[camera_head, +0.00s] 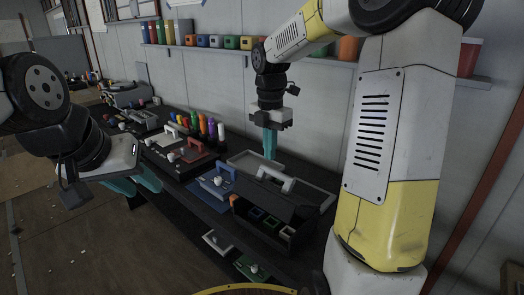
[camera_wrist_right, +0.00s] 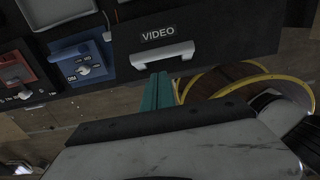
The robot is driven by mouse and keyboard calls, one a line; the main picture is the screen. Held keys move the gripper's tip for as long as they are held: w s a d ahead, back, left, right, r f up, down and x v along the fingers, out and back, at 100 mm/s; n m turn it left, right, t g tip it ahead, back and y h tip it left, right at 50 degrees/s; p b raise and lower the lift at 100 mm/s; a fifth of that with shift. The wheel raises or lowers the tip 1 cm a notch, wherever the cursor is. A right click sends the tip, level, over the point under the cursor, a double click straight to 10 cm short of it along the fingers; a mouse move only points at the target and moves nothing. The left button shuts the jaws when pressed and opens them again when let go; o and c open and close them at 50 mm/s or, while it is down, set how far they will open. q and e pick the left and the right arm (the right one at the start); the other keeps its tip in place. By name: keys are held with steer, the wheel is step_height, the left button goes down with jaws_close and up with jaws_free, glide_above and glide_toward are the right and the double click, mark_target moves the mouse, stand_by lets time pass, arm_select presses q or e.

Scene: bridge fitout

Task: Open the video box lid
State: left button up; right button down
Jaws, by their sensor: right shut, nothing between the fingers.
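The video box (camera_head: 234,212) is a dark box on the bench, right of centre in the head view, with its inner compartments showing. Its dark lid (camera_head: 272,198) is raised, at an angle I cannot read exactly, with a grey handle (camera_head: 276,178) behind its top edge. In the right wrist view the lid's outer face (camera_wrist_right: 215,38) carries a "VIDEO" label above the handle (camera_wrist_right: 163,56). My right gripper (camera_head: 270,156) is shut and empty; its teal fingertips (camera_wrist_right: 158,78) are just by the handle; contact is unclear. My left gripper (camera_head: 142,186) is open and empty at the left, off the bench.
A blue module (camera_head: 208,192) and a red one (camera_head: 190,155) lie left of the box. Grey trays (camera_head: 318,195) are behind it. Coloured bottles (camera_head: 212,128) stand farther along. A wall shelf (camera_head: 200,48) holds coloured boxes. Floor is free at the left.

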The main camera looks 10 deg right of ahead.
glide_above(270, 186)
steer(key=f, duration=0.7)
steer(key=shift+s+a+f, duration=0.1)
steer(key=shift+s+a, duration=0.05)
steer(key=shift+s, duration=0.1)
